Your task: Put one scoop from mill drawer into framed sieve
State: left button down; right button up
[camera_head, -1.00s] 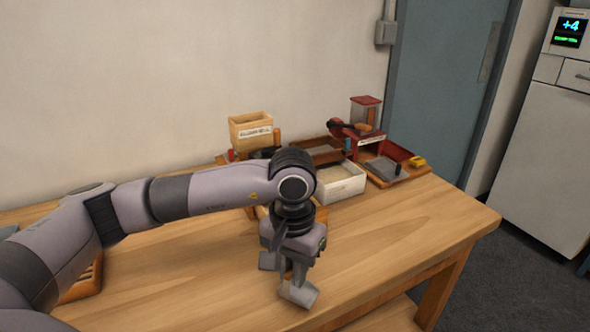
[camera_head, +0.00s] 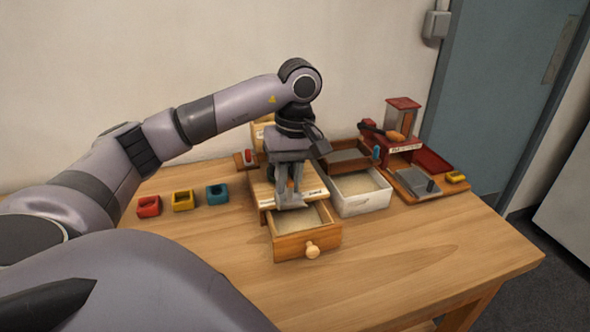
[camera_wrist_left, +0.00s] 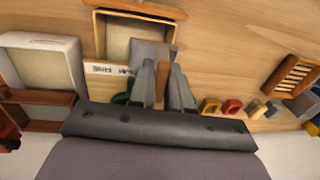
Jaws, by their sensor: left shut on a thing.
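The mill drawer (camera_head: 291,247) is a wooden drawer with a round knob, pulled open at the front of the mill and holding pale meal. It also shows in the left wrist view (camera_wrist_left: 97,42). My left gripper (camera_head: 289,186) is over the drawer's back end, pointing down. It is shut on the brown handle (camera_wrist_left: 172,84) of a grey scoop (camera_wrist_left: 149,53), whose pan is at the drawer's inner edge. I cannot tell whether the scoop holds meal. A dark-wood framed tray (camera_head: 361,166), apparently the framed sieve, is right of the mill, behind a white bin. My right gripper is out of view.
The white bin (camera_head: 364,208) with pale contents stands close right of the drawer. Red (camera_head: 149,211), yellow (camera_head: 183,206) and teal (camera_head: 217,199) cups stand at left. A red machine (camera_head: 402,118) and a low tray stand at right. The front table is clear.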

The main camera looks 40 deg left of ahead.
aim_at(303, 202)
pick_arm(q)
jog(key=shift+f, duration=0.8)
jog(key=shift+g, duration=0.3)
notch_tip(303, 202, down, 7)
jog(key=b, duration=0.5)
jog(key=shift+w+d, duration=0.1)
jog(key=shift+w+d+f+b, duration=0.2)
jog(key=shift+w+f+b, duration=0.1)
jog(key=shift+f+b, duration=0.6)
jog(key=shift+w+d+r+t+b, duration=0.1)
jog(key=shift+t+b, duration=0.3)
jog(key=shift+b, duration=0.05)
jog(key=shift+w+d+r, duration=0.25)
jog(key=shift+w, duration=0.25)
jog(key=shift+w+d, duration=0.2)
jog(key=shift+w, duration=0.15)
jog(key=shift+w+f+t+h+b, duration=0.15)
jog(key=shift+f+t+h+b, duration=0.35)
jog(key=shift+b, duration=0.45)
jog(key=shift+t, duration=0.3)
notch_tip(303, 202, up, 4)
jog(key=p, duration=0.2)
jog(key=shift+a+r+p, duration=0.1)
jog(key=shift+p, duration=0.2)
jog(key=shift+s+a+r+p, duration=0.1)
jog(key=shift+s+r+p, duration=0.1)
jog(key=shift+r+p, duration=1)
jog(key=shift+s+r+p, duration=0.15)
jog(key=shift+r+p, duration=0.7)
jog(key=shift+r, duration=0.65)
